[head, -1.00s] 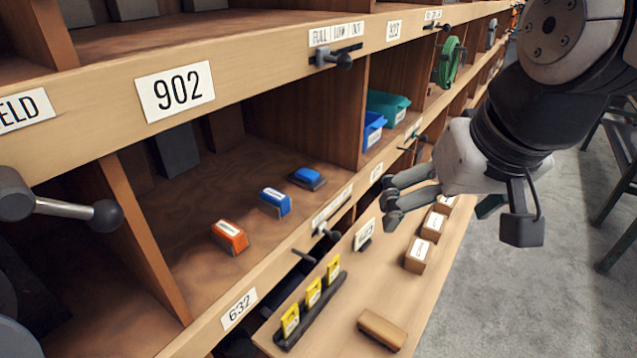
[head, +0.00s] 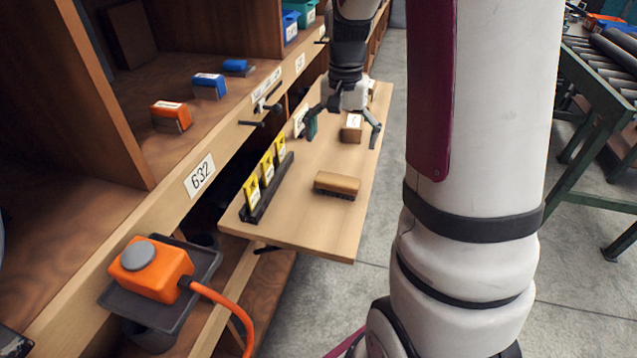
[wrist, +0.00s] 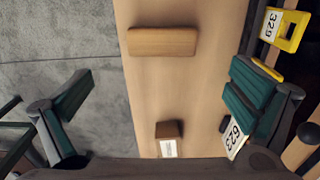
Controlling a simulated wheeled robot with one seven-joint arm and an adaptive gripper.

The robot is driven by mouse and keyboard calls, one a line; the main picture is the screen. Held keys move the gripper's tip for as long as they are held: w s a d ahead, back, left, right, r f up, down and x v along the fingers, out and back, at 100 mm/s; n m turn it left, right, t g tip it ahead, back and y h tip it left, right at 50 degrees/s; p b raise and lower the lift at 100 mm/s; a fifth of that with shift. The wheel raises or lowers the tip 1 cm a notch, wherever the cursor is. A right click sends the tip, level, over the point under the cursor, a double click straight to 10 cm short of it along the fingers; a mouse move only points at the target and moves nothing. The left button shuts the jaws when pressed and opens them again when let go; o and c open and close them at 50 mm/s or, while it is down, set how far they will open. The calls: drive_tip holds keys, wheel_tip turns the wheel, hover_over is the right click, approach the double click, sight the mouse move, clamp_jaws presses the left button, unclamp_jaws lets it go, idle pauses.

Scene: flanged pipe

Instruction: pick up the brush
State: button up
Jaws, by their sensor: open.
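The brush (head: 337,184) has a plain wooden back with dark bristles below. It lies bristles down on the pull-out wooden board (head: 300,225). In the wrist view its wooden back (wrist: 162,41) shows at the top, ahead of the fingers. My gripper (head: 343,130) is open and empty, over the board beyond the brush as the head view sees it. In the wrist view the gripper's two green-padded fingers (wrist: 160,97) are wide apart. The brush is not between them and nothing touches it.
A labelled wooden block (head: 352,128) stands by my gripper. A dark rack of yellow tags (head: 266,178) runs along the board's shelf side. Shelves with orange (head: 171,115) and blue brushes stand left. An orange box (head: 150,268) sits near front. Grey floor lies right.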

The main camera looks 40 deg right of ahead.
sight(338, 179)
wheel_tip(338, 179, down, 7)
drive_tip(key=shift+a+f+b, duration=0.1)
drive_tip(key=shift+b, duration=0.2)
drive_tip(key=shift+w+f, duration=0.2)
drive_tip(key=shift+f, duration=2.85)
drive_tip(key=c, duration=1)
